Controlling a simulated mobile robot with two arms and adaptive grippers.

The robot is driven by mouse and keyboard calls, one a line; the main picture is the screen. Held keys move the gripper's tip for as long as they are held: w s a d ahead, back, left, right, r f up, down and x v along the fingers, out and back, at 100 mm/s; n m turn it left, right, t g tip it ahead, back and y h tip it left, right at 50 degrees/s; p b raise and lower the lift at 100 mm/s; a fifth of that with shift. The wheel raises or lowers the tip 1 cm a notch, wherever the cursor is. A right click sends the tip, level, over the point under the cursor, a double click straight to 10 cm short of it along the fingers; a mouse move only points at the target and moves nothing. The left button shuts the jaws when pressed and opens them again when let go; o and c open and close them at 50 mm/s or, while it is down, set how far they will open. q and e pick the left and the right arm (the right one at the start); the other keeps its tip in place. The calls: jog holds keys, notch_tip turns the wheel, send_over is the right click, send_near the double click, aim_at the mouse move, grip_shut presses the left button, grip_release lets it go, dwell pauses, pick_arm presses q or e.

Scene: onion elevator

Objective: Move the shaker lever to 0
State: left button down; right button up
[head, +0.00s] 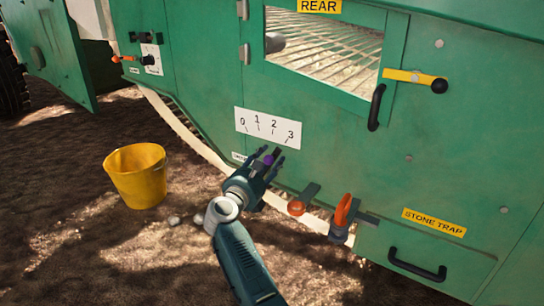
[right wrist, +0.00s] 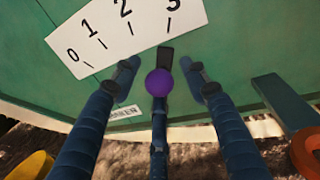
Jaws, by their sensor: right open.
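The shaker lever shows as a purple knob (right wrist: 159,83) on a dark arm in the right wrist view, its dark end close below the 3 mark. The knob also shows small in the head view (head: 268,160). The white scale plate (head: 268,127) carries the numbers 0, 1, 2, 3 above the lever. My right gripper (right wrist: 160,72) is open, with one finger on each side of the purple knob and visible gaps between. In the head view the gripper partly hides the lever and its small label. My left gripper is not in view.
Orange-handled parts (head: 342,212) and a black handle (head: 417,265) under the STONE TRAP label lie right of the gripper. A yellow lever (head: 415,77) is at upper right. A yellow bucket (head: 137,176) stands on the ground at left. The green panel (head: 200,110) left of the scale is clear.

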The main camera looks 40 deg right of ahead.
jog(key=shift+w+d, duration=0.15)
jog(key=shift+d, duration=0.1)
jog(key=c, duration=1.1)
jog(key=shift+r, duration=0.1)
grip_shut()
